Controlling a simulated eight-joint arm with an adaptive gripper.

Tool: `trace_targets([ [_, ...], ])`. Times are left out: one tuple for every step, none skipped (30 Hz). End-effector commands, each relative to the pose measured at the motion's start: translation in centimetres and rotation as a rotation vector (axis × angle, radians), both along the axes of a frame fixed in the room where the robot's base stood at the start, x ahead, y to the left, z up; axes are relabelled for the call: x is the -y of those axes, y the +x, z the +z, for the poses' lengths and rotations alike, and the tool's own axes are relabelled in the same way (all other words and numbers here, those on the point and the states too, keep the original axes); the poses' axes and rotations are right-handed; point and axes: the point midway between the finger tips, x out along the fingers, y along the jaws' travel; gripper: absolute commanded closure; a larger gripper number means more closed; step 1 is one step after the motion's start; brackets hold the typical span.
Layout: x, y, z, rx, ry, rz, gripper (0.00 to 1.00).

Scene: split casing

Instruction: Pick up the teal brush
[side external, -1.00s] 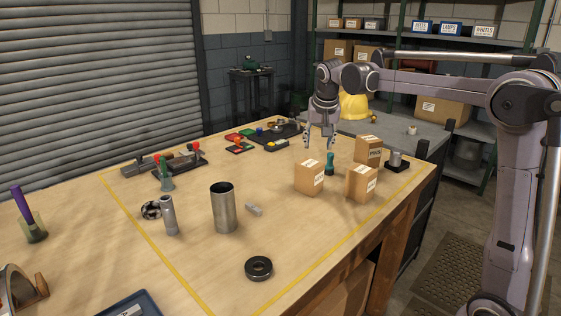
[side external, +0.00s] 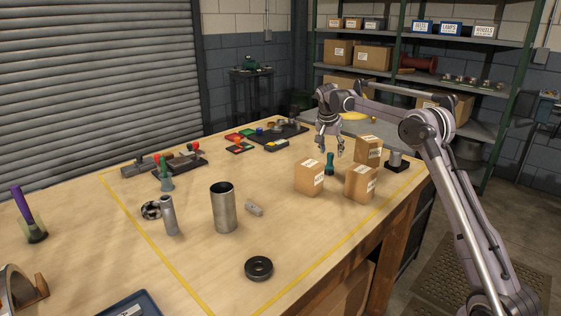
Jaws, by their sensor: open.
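The teal brush (side external: 330,164) stands upright on the wooden bench among several cardboard boxes; its bristles are too small to make out. My gripper (side external: 331,153) is open and points down, its fingertips in the picture just above and around the brush's top. Whether the fingers are level with the brush or behind it, I cannot tell. Nothing shows between the fingers.
Boxes stand close by: one front left (side external: 309,177), one front right (side external: 360,183) and one behind right (side external: 368,150). The bench's middle is mostly clear.

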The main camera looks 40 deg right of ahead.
Motion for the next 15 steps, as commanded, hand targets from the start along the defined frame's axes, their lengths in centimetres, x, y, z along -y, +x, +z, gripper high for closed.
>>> trace_targets([
  [0.2,0.1,-0.5,0.0,0.0,0.0,0.51],
  [0.3,0.1,-0.7,0.0,0.0,0.0,0.51],
  [0.4,0.1,-1.0,0.001,0.0,0.001,0.51],
  [0.4,0.1,-1.1,0.001,0.0,0.001,0.51],
  [0.4,0.1,-1.2,0.001,0.0,0.001,0.51],
  [0.5,0.2,-1.3,0.0,0.0,0.002,0.51],
  [0.5,0.2,-1.4,0.0,0.0,0.002,0.51],
  [0.5,0.2,-1.6,0.0,0.0,0.002,0.51],
  [0.6,0.2,-1.8,0.0,0.0,0.002,0.51],
  [0.7,0.3,-2.1,0.0,0.0,0.002,0.51],
  [0.8,0.3,-2.4,0.0,0.0,0.002,0.51],
  [0.9,0.4,-2.9,0.0,0.0,0.002,0.51],
  [1.0,0.5,-3.3,0.0,0.0,0.002,0.51],
  [1.2,0.5,-3.7,0.0,0.0,0.002,0.51],
  [1.3,0.6,-4.3,0.0,0.0,0.002,0.51],
])
